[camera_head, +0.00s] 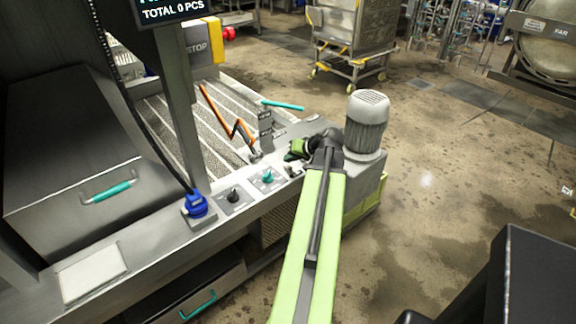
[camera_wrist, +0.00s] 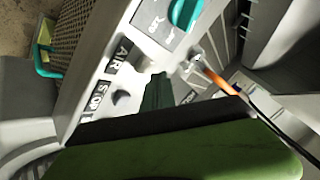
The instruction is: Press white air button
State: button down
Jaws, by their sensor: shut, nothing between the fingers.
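My gripper (camera_head: 298,150) is shut and empty, low over the right end of the machine's control ledge. In the wrist view its dark green fingertips (camera_wrist: 157,92) point at the panel beside a black AIR label (camera_wrist: 121,54). I cannot make out the white air button; the fingertips cover part of the panel beside that label, and I cannot tell whether they touch it. A STOP label (camera_wrist: 93,98) and a small dark round button (camera_wrist: 121,97) sit near the AIR label.
A teal rotary knob (camera_head: 267,177) and a black knob (camera_head: 233,196) lie left of my gripper on the ledge. An orange lever (camera_head: 240,129) rises behind. A grey motor (camera_head: 367,122) stands close on the right. Open floor lies beyond it.

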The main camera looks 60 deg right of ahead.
aim_at(290, 167)
jog(key=shift+r+p, duration=2.6)
jog(key=shift+f, duration=0.1)
